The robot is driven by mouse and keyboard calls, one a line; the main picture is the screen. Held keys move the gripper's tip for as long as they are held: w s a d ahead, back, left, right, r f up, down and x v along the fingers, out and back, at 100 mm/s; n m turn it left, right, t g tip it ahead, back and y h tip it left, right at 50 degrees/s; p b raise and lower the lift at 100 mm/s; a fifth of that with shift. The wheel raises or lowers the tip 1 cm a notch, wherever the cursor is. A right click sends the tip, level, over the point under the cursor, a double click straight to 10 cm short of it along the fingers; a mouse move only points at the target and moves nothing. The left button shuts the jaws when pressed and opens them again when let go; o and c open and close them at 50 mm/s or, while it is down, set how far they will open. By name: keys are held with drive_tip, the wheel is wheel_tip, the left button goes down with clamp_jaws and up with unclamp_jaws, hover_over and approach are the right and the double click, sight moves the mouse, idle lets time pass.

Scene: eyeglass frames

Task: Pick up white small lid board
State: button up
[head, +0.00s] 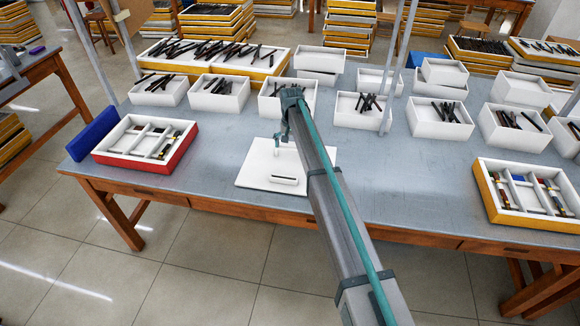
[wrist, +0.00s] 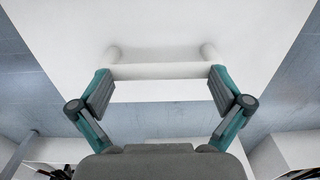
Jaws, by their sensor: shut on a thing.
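The white small lid board (head: 254,172) is a flat square panel, seen at the front middle of the table in the head view. It fills the upper middle of the wrist view (wrist: 160,22). A white raised bar on two round posts (wrist: 160,71) lies between my fingers. My gripper (wrist: 158,90) is shut on the lid board by this bar, one finger at each end. In the head view my gripper (head: 278,142) is small and over the board's back part. I cannot tell whether the board rests on the table or is slightly raised.
A red-sided tray with compartments (head: 100,153) and a blue block (head: 92,134) stand left on the grey table (head: 220,128). A yellow-sided tray (head: 490,205) stands right. White boxes, several holding dark eyeglass frames, line the back. Bare table lies on both sides of the board.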

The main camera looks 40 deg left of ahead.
drive_tip(key=shift+s+d+f, duration=0.2)
drive_tip(key=shift+f, duration=0.2)
drive_tip(key=shift+r, duration=0.45)
drive_tip(key=c, duration=0.8)
drive_tip(key=shift+r+p, duration=0.3)
drive_tip(key=shift+p, duration=0.05)
clamp_jaws()
drive_tip(key=shift+w+a+r, duration=0.15)
drive_tip(key=shift+a+r, duration=0.05)
drive_tip(key=shift+r, duration=0.3)
drive_tip(key=shift+r+p, duration=0.45)
drive_tip(key=shift+r, duration=0.2)
